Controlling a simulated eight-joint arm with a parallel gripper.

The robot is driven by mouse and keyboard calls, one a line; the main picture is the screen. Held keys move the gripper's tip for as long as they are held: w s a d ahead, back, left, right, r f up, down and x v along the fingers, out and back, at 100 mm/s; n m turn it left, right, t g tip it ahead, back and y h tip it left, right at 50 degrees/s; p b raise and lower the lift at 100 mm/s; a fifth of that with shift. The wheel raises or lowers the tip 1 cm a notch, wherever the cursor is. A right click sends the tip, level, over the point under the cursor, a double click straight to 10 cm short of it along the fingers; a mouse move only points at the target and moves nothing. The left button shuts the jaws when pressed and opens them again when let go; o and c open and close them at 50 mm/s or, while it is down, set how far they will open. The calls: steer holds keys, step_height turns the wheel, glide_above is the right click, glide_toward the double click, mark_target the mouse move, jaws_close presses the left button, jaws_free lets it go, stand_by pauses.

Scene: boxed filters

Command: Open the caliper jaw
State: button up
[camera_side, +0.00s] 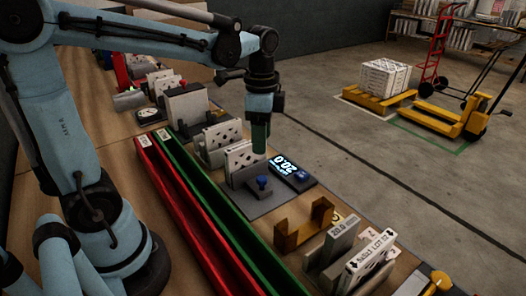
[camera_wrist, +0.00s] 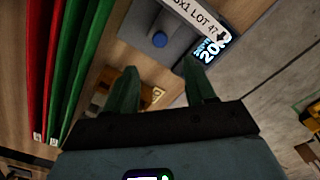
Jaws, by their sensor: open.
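The caliper (camera_side: 268,200) is a grey base with upright grey plates and a blue knob (camera_side: 262,183) on it. A white boxed filter with dark marks (camera_side: 243,157) stands upright at its plates; I cannot tell whether the jaw touches it. The lit display (camera_side: 290,170) beside it appears to read 20.0, upside down in the side view. My gripper (camera_side: 260,146) has green fingers and hangs above the caliper. In the wrist view my gripper (camera_wrist: 160,68) is open and empty, with the blue knob (camera_wrist: 159,40) beyond the gap between its fingers.
Long red (camera_side: 190,215) and green (camera_side: 215,205) trays run along the bench left of the caliper. A brown bracket (camera_side: 303,226), a grey 20.0 block (camera_side: 338,240) and a labelled white box (camera_side: 371,258) stand in front. More boxes and fixtures stand behind.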

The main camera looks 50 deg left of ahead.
mark_target(262, 178)
step_height(262, 178, down, 11)
steer(key=shift+f, duration=0.1)
stand_by(0.5)
steer(key=shift+c, duration=0.2)
jaws_close()
